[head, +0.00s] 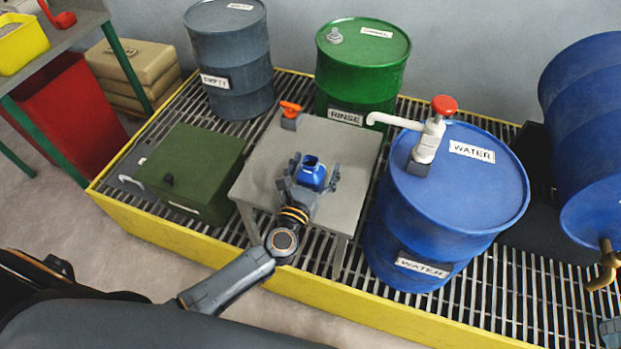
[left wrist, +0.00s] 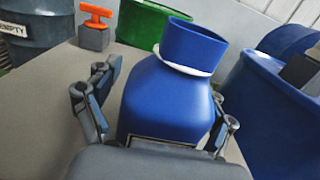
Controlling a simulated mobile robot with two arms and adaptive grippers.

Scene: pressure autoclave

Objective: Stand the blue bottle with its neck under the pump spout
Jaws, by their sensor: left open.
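The blue bottle (head: 312,172) stands on the small grey table (head: 262,165), with its open neck facing up. In the left wrist view the bottle (left wrist: 168,100) sits between the fingers and shows a white ring below its neck. My left gripper (head: 313,178) is open around the bottle, with a finger on each side; a gap shows at the left finger. The white pump spout (head: 376,118) reaches left from the pump (head: 430,140) with a red knob, on the blue WATER drum (head: 455,190). The bottle is left of and nearer than the spout tip.
A small orange-handled block (head: 290,116) stands at the table's back edge. The green RINSE drum (head: 362,75) is behind the table. A dark green box (head: 190,165) stands to the left. The table's left part and right back are bare.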

